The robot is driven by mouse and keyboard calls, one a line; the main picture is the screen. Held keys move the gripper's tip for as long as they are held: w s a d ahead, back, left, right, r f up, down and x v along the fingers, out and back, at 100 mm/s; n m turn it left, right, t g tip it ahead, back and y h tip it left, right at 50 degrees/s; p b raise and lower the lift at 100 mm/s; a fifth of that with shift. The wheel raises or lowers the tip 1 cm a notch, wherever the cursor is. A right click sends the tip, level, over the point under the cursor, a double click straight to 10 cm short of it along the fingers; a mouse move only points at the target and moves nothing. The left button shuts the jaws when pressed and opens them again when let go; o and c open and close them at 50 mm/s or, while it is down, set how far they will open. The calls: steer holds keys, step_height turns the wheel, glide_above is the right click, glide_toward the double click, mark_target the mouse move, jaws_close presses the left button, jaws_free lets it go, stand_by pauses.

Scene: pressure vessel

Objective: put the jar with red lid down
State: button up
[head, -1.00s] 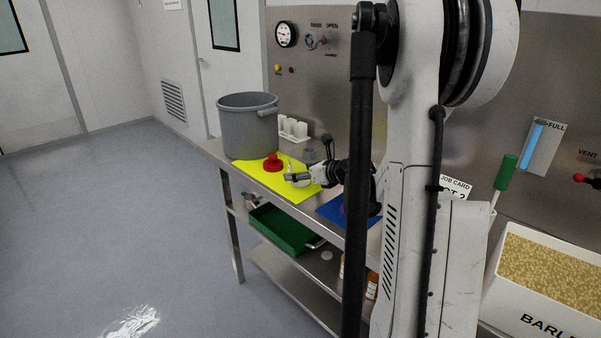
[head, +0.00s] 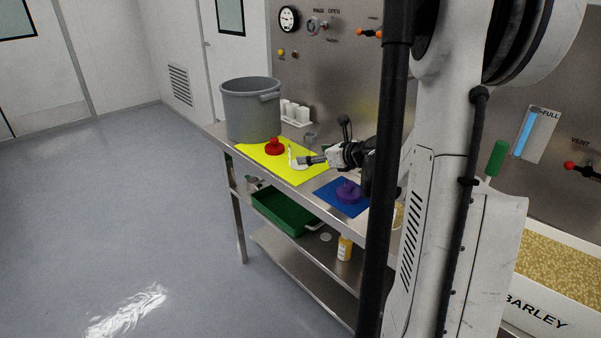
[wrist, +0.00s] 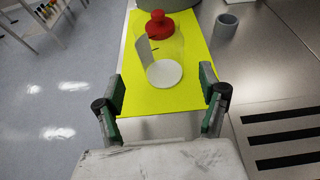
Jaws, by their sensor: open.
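The jar with red lid is a clear jar (wrist: 160,50) on the yellow mat (wrist: 140,100). In the wrist view its red lid (wrist: 159,25) is at the far end and its white base (wrist: 164,73) is nearer me. The lid (head: 274,146) also shows in the head view, near the grey bucket. In the head view my gripper (head: 312,160) is low over the mat's right part.
A grey bucket (head: 250,112) stands at the bench's far left end. A small grey cup (wrist: 226,26) and a white rack (head: 296,113) are behind the mat. A green tray (head: 285,212) is on the shelf below.

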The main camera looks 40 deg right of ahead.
steer(key=s+a+r+n+g, duration=0.1)
steer(key=s+a+r+n, duration=0.1)
steer(key=a+n, duration=0.5)
steer(key=s+a+r+n+g+y, duration=0.15)
steer(key=a+n, duration=0.25)
steer(key=a, duration=0.6)
steer(key=s+a+r+n+g, duration=0.2)
steer(key=s+a+n, duration=0.1)
steer(key=a+n, duration=0.4)
steer(key=s+a+f+n+g+h, duration=0.1)
steer(key=s+a+n+h, duration=0.1)
steer(key=s+a+n, duration=1)
steer(key=s+n, duration=0.5)
steer(key=shift+a+f+g, duration=0.35)
steer(key=shift+a, duration=0.05)
steer(key=shift+f, duration=0.1)
step_height(320, 180, down, 13)
steer(key=b, duration=1.3)
steer(key=shift+f, duration=0.1)
